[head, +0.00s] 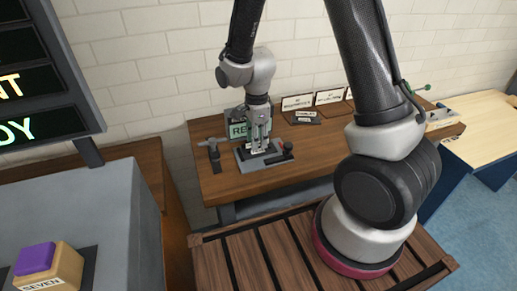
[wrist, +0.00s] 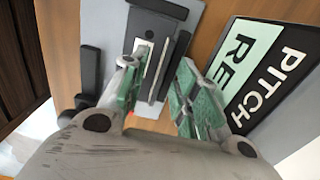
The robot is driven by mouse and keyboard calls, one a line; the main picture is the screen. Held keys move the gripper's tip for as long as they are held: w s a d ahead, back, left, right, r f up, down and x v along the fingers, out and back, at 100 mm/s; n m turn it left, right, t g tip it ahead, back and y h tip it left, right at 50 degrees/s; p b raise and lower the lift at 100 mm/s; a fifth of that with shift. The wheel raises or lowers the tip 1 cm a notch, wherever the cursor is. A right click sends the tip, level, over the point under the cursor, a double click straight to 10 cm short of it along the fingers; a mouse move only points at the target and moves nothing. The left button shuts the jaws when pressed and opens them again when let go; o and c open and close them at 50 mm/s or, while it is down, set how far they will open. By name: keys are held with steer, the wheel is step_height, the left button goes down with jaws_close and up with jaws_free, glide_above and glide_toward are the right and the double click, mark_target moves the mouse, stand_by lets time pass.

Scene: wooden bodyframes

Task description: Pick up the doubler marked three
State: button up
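My gripper (head: 261,137) points down over a grey fixture plate (head: 244,161) on the wooden table. In the wrist view my gripper (wrist: 160,72) has its two green-padded fingers apart. A thin pale strip (wrist: 152,68) lies between and beyond them, in a dark holder (wrist: 158,14) on the plate. A small white label shows beside the left fingertip, too small and skewed to read. I cannot tell whether this strip is the doubler marked three. No contact between fingers and strip is visible. In the head view the gripper hides most of the holder.
Small signs (head: 297,102) stand behind. A purple block (head: 36,257) sits on a holder labelled "SEVEN" (head: 57,271).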

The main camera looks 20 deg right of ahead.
jaws_close()
step_height(320, 180, up, 16)
stand_by(0.9)
